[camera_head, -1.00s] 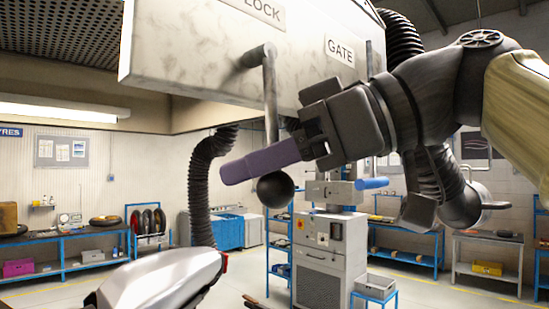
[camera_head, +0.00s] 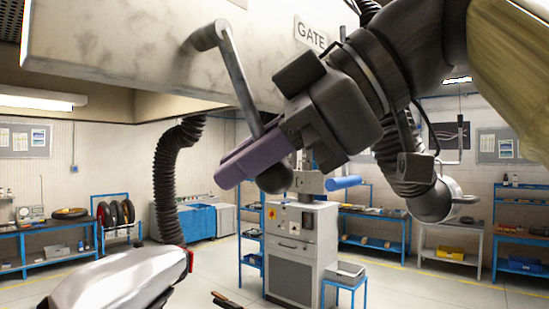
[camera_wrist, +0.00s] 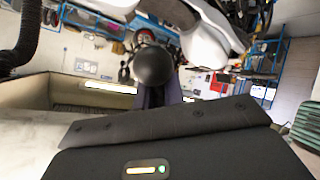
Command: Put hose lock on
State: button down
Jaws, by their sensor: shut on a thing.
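The lock lever (camera_head: 236,78) is a grey rod on a pivot on the pale hood (camera_head: 120,50). It slants down and right to a black ball knob (camera_head: 276,180). My gripper (camera_head: 238,166), with purple fingers, is shut on the rod just above the knob; the fingers hide the rod there. In the wrist view the knob (camera_wrist: 153,66) stands just beyond the purple fingers (camera_wrist: 160,95). A GATE label (camera_head: 310,33) is on the hood to the right; only a sliver of another label shows at the top edge.
A blue handle (camera_head: 343,183) shows right of my gripper, its mount partly hidden by it. A black ribbed hose (camera_head: 170,180) hangs at left above a silver motorcycle part (camera_head: 115,278). A grey cabinet (camera_head: 302,255) stands behind. Open floor lies between the benches.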

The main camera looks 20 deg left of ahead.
jog(key=shift+w+f, duration=0.1)
dwell(0.3)
jog(key=c, duration=1.5)
grip_release()
jog(key=shift+d, duration=0.1)
